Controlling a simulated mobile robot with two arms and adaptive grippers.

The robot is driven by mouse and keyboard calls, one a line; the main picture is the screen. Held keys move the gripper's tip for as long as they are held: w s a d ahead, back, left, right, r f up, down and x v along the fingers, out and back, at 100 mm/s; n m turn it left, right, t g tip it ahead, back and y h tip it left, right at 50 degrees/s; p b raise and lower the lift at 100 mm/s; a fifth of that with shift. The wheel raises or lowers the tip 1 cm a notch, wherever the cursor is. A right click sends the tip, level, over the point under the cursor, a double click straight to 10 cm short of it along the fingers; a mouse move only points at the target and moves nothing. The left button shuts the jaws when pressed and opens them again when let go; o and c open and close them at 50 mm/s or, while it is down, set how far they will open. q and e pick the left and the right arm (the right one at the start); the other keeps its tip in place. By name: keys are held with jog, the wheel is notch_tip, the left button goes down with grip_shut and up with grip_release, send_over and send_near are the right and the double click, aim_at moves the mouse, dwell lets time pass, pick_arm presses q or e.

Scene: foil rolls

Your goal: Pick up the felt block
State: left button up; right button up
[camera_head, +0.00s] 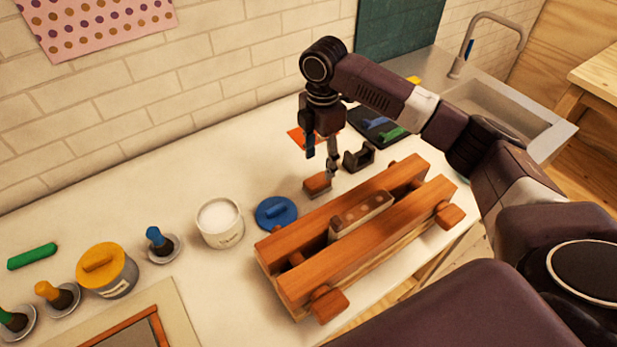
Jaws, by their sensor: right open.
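A small reddish-brown block (317,184), which looks like the felt block, lies on the white counter behind the wooden press. My right gripper (321,164) points down just above it, with its fingers apart and nothing between them. One fingertip shows close to the block's right end; I cannot tell whether it touches. My left gripper is not in view.
The wooden press (345,232) holds a spined piece just in front of the block. A dark notched holder (358,157) stands close on the right. A blue lid (276,213) and a white pot (220,222) stand to the left. An orange sheet (298,137) lies behind.

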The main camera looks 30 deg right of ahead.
aim_at(318, 180)
jog(key=shift+s+f+p, duration=0.35)
jog(key=shift+s+f, duration=0.1)
jog(key=shift+f, duration=0.2)
jog(key=f, duration=0.1)
jog(key=f+p, duration=0.1)
jog(key=f, duration=0.1)
jog(key=f+p, duration=0.1)
jog(key=shift+w+a+f, duration=0.3)
jog(key=shift+w+f, duration=0.05)
jog(key=shift+w, duration=0.05)
jog(key=shift+f, duration=0.45)
jog(key=c, duration=1.3)
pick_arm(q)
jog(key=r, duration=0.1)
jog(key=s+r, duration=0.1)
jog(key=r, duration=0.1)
pick_arm(e)
jog(key=shift+o, duration=0.2)
